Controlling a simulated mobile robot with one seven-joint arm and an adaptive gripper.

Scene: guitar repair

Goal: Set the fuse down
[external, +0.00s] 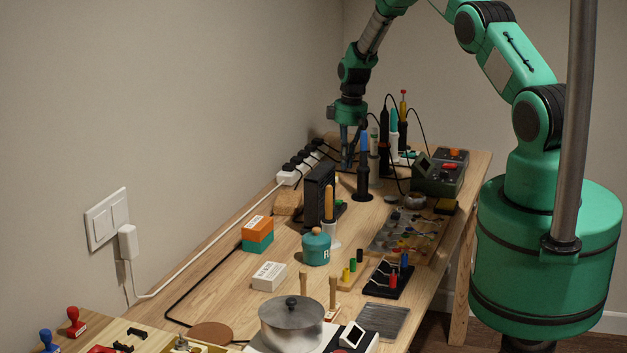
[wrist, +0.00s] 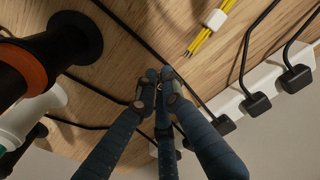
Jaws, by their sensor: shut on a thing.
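My gripper (external: 347,162) is at the far end of the wooden workbench, low over the wood beside the power strip. In the wrist view its dark fingertips (wrist: 158,88) are closed together over the bench. A tiny pale bit of the fuse (wrist: 159,86) shows between the tips; the fingers hide most of it. I cannot tell whether the fuse touches the wood. In the external view the fuse is too small to make out.
A white power strip (wrist: 245,105) with black plugs lies to the right, its cables running close by the fingertips. A bundle of yellow wires (wrist: 210,28) lies ahead. A dark holder with an orange ring (wrist: 35,65) stands at left. Bare wood (wrist: 130,45) shows between.

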